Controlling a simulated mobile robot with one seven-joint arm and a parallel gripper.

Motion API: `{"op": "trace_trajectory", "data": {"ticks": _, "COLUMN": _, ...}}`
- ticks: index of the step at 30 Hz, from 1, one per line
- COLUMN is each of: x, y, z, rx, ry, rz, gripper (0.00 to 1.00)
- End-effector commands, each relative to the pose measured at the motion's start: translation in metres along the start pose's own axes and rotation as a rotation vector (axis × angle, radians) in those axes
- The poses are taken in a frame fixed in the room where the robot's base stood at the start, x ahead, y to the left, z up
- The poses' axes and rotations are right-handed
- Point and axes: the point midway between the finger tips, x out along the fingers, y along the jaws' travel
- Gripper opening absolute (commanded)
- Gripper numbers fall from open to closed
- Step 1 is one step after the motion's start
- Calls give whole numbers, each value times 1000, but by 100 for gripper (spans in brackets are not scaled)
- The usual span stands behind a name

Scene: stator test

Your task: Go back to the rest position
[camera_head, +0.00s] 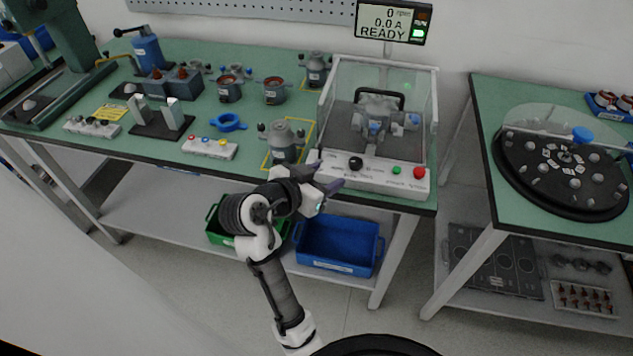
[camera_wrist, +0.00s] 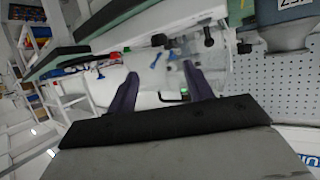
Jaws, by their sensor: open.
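My gripper (camera_head: 331,173) is in front of the workbench edge, just left of the test box's control panel in the head view. Its two dark fingers stand apart with nothing between them. The wrist view also shows the gripper (camera_wrist: 161,84) with its fingers spread and empty, the test box (camera_wrist: 160,60) beyond them. My white and black arm reaches up from the bottom of the head view.
The green workbench (camera_head: 245,178) holds a grey stator unit (camera_head: 284,141) and the clear test box (camera_head: 335,90). Its display (camera_head: 391,21) reads READY. Green and blue bins (camera_head: 339,245) sit on the lower shelf. A second bench with a round black turntable (camera_head: 520,175) stands at right.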

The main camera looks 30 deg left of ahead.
Motion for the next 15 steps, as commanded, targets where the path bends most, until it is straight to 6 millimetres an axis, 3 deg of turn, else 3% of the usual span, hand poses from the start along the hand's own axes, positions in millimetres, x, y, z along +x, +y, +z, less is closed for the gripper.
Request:
{"op": "trace_trajectory", "data": {"ticks": 6, "x": -20, "y": 0, "z": 0, "rx": -1, "ry": 1, "rz": -1, "gripper": 51}}
{"op": "trace_trajectory", "data": {"ticks": 15, "x": -23, "y": 0, "z": 0, "rx": -1, "ry": 0, "rz": 0, "gripper": 51}}
